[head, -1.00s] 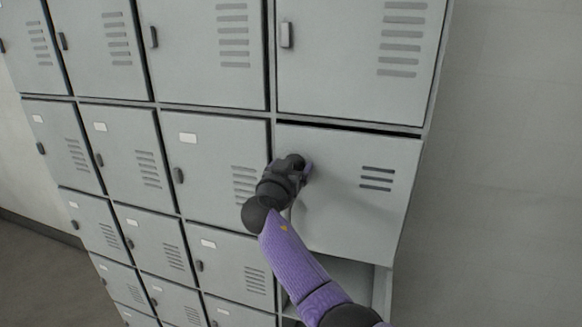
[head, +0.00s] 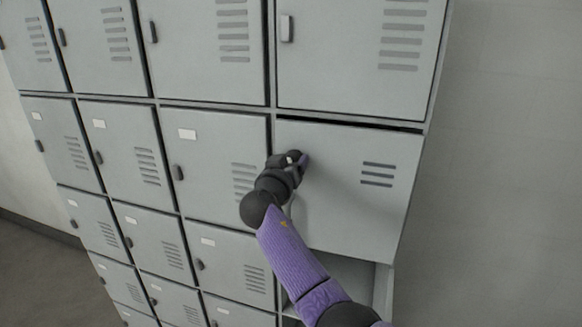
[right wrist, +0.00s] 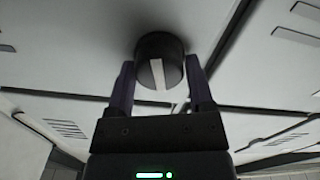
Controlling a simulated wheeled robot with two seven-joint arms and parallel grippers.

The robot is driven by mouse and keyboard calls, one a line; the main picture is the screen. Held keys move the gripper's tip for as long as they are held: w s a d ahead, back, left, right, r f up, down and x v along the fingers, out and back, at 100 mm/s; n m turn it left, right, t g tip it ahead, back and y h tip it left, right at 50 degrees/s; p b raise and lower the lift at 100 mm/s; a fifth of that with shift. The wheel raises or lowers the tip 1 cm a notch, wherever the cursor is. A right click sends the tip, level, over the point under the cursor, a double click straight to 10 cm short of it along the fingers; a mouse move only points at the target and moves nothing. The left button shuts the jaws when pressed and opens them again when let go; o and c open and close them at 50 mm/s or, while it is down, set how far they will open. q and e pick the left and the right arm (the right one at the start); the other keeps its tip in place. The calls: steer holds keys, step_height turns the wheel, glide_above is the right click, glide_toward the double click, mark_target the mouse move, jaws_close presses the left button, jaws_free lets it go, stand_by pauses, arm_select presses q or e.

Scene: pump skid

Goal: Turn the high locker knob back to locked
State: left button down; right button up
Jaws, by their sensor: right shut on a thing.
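The high locker knob (right wrist: 160,62) is a dark round knob with a pale stripe on its face, between the two fingers of my right gripper (right wrist: 160,88) in the right wrist view. The stripe runs nearly up and down in that view, tilted slightly. In the head view my right gripper (head: 303,160) is at the left side of the locker door (head: 340,200) and hides the knob. The gripper is shut on the knob. My left gripper is not in view.
Grey locker doors with vents and small dark handles fill the left and middle. The door with the knob shows a dark gap along its top edge. An open compartment (head: 345,272) lies below it. A bare wall (head: 510,160) stands at the right.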

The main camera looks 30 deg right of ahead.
steer(key=n, duration=0.2)
steer(key=shift+n, duration=0.4)
steer(key=n, duration=0.3)
steer(key=shift+w+a+n, duration=0.1)
steer(key=shift+n, duration=0.3)
steer(key=n+p, duration=0.1)
steer(key=n, duration=0.3)
steer(key=shift+f+n+p, duration=0.2)
steer(key=shift+n+p, duration=0.4)
steer(key=shift+n, duration=1.4)
steer(key=o, duration=1.2)
steer(key=shift+o, duration=0.2)
steer(key=shift+a, duration=0.1)
